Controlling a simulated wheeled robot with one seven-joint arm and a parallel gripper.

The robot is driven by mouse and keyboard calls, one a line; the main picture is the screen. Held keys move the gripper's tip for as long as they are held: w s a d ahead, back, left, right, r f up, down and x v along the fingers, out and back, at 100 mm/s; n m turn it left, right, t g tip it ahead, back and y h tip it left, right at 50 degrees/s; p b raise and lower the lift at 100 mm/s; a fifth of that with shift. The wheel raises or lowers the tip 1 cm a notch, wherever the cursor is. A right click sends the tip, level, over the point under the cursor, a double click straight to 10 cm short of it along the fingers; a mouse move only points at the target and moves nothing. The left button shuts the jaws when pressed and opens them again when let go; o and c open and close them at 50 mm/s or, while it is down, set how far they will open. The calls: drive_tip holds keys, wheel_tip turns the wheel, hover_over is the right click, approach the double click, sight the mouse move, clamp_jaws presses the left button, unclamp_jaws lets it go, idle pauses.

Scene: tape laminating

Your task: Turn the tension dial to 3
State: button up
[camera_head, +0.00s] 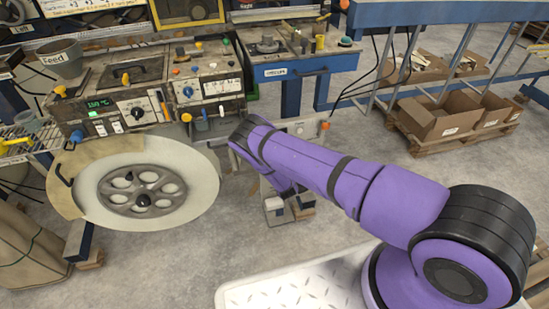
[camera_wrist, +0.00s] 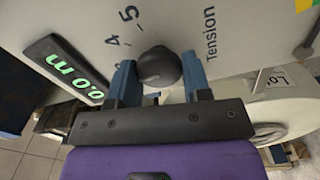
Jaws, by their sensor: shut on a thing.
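The tension dial (camera_wrist: 159,72) is a round dark knob on a pale panel (camera_wrist: 240,25) in the wrist view. The printed word "Tension" is to its right, and the numerals 4 and 5 show above and to its left. My gripper (camera_wrist: 158,62) has a blue finger on each side of the knob and is shut on it. Which number the dial points to cannot be told, and the rest of the scale is hidden or out of view. In the head view, my purple arm reaches to the panels at the middle, and its wrist hides the dial and fingers.
A green-lit display (camera_wrist: 68,62) reading 0.0 m is left of the dial. In the head view, a large white roll (camera_head: 205,185) hangs left of my arm, below a control panel (camera_head: 115,85) with knobs and levers. Cardboard boxes (camera_head: 440,118) stand on a pallet at right.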

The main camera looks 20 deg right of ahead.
drive_tip(key=shift+f, duration=0.1)
drive_tip(key=o, duration=0.9)
drive_tip(key=s, duration=1.1)
